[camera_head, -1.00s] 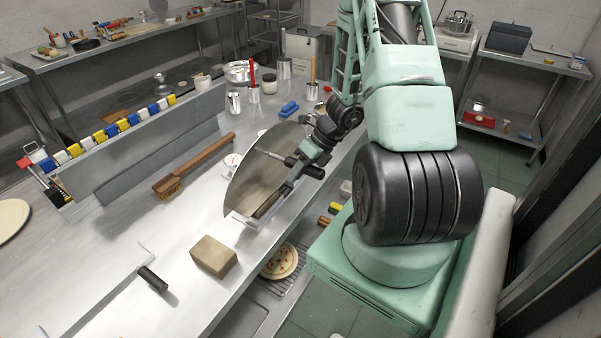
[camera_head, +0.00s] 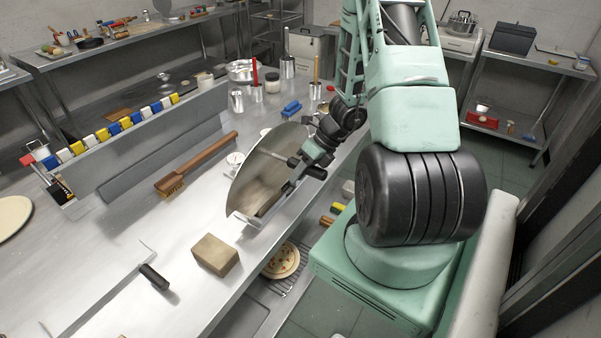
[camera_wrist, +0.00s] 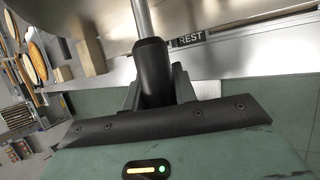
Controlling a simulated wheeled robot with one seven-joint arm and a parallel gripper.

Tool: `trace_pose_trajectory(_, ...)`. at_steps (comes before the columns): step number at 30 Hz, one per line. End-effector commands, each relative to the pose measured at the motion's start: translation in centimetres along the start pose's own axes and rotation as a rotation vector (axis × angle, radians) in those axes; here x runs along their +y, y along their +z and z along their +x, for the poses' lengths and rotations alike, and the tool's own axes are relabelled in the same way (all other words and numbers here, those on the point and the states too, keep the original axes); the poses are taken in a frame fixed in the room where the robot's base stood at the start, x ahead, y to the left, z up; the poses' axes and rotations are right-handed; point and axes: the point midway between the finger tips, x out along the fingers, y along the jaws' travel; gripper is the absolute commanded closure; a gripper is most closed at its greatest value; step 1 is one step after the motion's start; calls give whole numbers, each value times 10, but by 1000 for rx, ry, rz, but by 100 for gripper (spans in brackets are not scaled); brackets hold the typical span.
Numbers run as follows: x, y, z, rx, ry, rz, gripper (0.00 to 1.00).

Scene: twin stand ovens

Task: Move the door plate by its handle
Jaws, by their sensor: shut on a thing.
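The door plate (camera_head: 258,172) is a shiny metal half-round sheet. It stands tilted above the front edge of the steel counter in the head view, with its curved edge up and left. In the wrist view its metal surface (camera_wrist: 200,15) fills the top. Its handle (camera_wrist: 153,65) is a black grip on a metal rod. My gripper (camera_head: 304,163) is at the plate's right side. In the wrist view, my gripper (camera_wrist: 157,92) is shut around the black grip. Whether the plate's lower edge touches anything is unclear.
The steel counter (camera_head: 120,235) holds a tan block (camera_head: 215,255), a wooden brush (camera_head: 195,165), a small dial (camera_head: 235,159) and a black-handled tool (camera_head: 154,277). A "REST" label (camera_wrist: 190,40) shows near the plate. A pizza (camera_head: 283,261) lies on a rack below.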

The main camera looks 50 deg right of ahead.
Motion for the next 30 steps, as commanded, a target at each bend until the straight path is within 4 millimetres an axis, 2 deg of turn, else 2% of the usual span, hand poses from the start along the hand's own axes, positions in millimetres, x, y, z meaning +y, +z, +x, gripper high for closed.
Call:
trace_pose_trajectory(1,0,1,0,-2,1,-2,100)
trace_pose_trajectory(2,0,1,0,-2,1,-2,64)
trace_pose_trajectory(3,0,1,0,-2,1,-1,53)
trace_pose_trajectory(4,0,1,0,-1,1,-1,47)
trace_pose_trajectory(13,0,0,-1,0,-1,1,47)
trace_pose_trajectory(17,0,1,-12,-2,-2,-1,47)
trace_pose_trajectory(20,0,1,-29,-3,-4,-2,47)
trace_pose_trajectory(30,-1,1,-108,-4,-5,-4,47)
